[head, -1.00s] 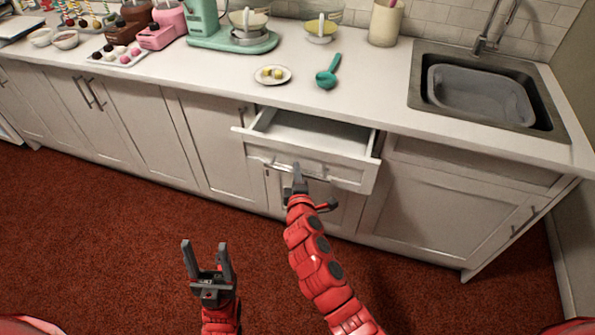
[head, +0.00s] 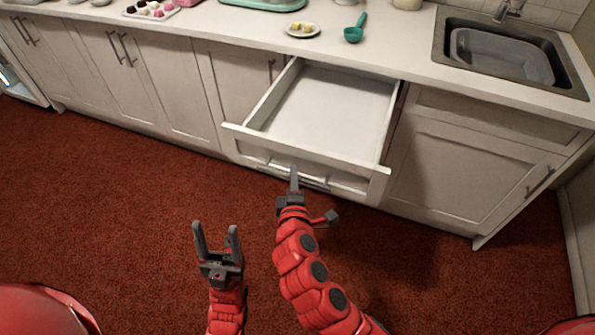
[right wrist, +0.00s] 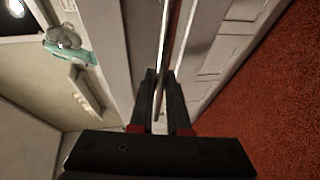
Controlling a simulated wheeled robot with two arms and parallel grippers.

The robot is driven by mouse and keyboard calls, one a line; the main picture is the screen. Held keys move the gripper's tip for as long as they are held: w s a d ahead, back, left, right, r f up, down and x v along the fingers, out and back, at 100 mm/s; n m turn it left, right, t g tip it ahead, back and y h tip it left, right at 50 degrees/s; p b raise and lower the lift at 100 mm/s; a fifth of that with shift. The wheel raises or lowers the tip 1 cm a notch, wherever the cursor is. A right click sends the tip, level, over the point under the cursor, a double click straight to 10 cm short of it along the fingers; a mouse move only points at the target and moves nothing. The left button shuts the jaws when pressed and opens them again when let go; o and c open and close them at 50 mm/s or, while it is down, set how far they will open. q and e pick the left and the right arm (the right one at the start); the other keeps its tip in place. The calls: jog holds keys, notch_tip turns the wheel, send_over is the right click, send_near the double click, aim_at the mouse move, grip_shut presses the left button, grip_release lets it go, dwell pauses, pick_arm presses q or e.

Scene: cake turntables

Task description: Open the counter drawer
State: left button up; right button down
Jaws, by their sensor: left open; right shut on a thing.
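The counter drawer (head: 322,112) is pulled well out of the white cabinet in the head view, and its inside looks empty. Its metal bar handle (head: 313,181) runs across the drawer front. My right gripper (head: 294,178) is at the handle and shut on it. In the right wrist view the handle (right wrist: 164,50) passes between the fingers of my right gripper (right wrist: 163,85). My left gripper (head: 217,233) is open and empty over the red carpet, left of my right arm and apart from the cabinets.
The counter (head: 405,52) holds a plate with yellow pieces (head: 302,29), a teal scoop (head: 355,29) and a sink (head: 505,55). Closed cabinet doors (head: 160,80) flank the drawer. The red carpet (head: 110,200) in front is clear.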

jog(key=shift+s, duration=0.15)
jog(key=c, duration=1.2)
grip_release()
jog(key=shift+o, duration=0.2)
jog(key=s+r+p, duration=0.1)
jog(key=s+p, duration=0.1)
jog(key=s, duration=0.6)
jog(key=s+d+r+p, duration=0.1)
jog(key=s+r+p, duration=0.1)
jog(key=s, duration=0.7)
jog(key=shift+d+p, duration=0.2)
jog(key=shift+p, duration=0.1)
